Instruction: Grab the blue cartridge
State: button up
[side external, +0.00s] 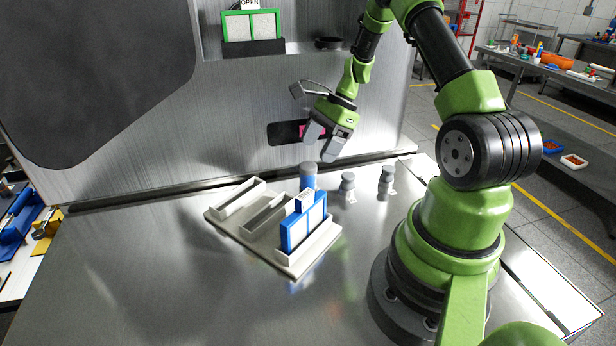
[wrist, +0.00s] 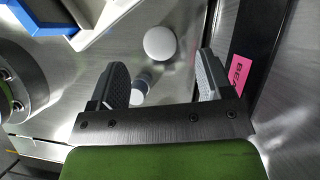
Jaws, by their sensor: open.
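The blue cartridge (side external: 302,228) stands upright in the right-hand slot of a pale rack (side external: 258,246) on the metal table. It has light panels and a white label on top. A blue edge (wrist: 40,22) shows in the upper left corner of the wrist view, beside a white rack edge (wrist: 105,18). My gripper (side external: 324,146) is open and empty, above and behind the rack, near the upright metal panel. In the wrist view its two fingers (wrist: 162,82) are spread with nothing held between them.
Several grey cylinders stand behind and right of the rack, one (side external: 308,174) below my gripper. A green-framed cartridge (side external: 252,26) sits in a holder on the panel, under an "OPEN" sign. A pink label (wrist: 238,72) is on the panel. The table's front left is clear.

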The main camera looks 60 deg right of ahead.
aim_at(309, 164)
jog(key=shift+a+f, duration=0.1)
jog(key=shift+f, duration=0.65)
jog(key=x, duration=0.6)
jog(key=shift+w+a+f, duration=0.1)
jog(key=shift+w+a, duration=0.15)
jog(key=c, duration=1)
